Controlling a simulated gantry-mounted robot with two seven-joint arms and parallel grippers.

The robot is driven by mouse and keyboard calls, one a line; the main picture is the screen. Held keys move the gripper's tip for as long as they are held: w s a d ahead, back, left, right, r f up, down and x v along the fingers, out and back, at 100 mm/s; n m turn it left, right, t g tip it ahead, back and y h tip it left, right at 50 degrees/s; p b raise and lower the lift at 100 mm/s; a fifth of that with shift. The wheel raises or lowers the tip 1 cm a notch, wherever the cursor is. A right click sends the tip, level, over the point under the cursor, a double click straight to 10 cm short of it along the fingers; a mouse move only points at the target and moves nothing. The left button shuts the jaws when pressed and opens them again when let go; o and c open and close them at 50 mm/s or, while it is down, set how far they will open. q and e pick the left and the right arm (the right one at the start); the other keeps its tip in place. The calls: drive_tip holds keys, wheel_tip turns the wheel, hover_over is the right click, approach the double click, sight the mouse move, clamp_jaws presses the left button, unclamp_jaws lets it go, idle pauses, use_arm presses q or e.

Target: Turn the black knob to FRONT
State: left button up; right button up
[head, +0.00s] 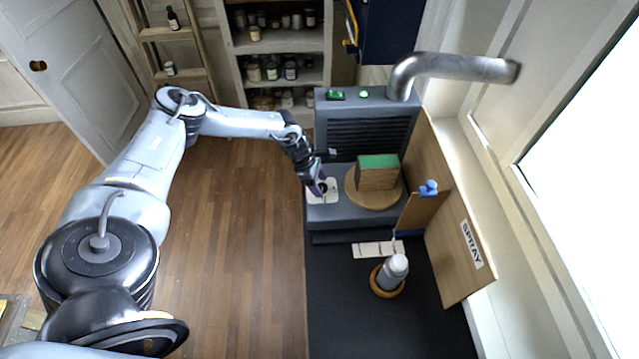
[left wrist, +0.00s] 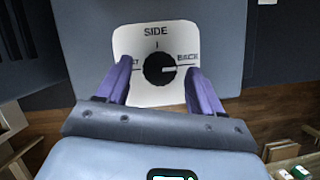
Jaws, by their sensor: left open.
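The black knob (left wrist: 160,69) sits on a white label plate (left wrist: 146,37) in the left wrist view. SIDE is printed at the top and BACK at the right; the left word is partly hidden by a finger, with only its end showing. The knob's white mark points right, toward BACK. My left gripper (left wrist: 158,75) is open, its purple fingers on either side of the knob with gaps showing. In the head view my left gripper (head: 318,186) is over the white plate (head: 328,197) and largely covers the knob. My right gripper is not in view.
The plate is on a grey machine (head: 350,215). Beside it a round wooden turntable (head: 395,199) carries a wooden block with a green top (head: 377,172). A grey-white bottle (head: 392,271) stands in front, near a wooden board marked SPRAY (head: 452,250). The dark counter's front (head: 345,310) is clear.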

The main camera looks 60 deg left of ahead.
use_arm(q)
drive_tip(key=shift+d+f, duration=0.1)
drive_tip(key=shift+f, duration=0.2)
drive_tip(key=shift+c, duration=0.5)
drive_tip(key=c, duration=1)
drive_tip(key=shift+o, duration=0.2)
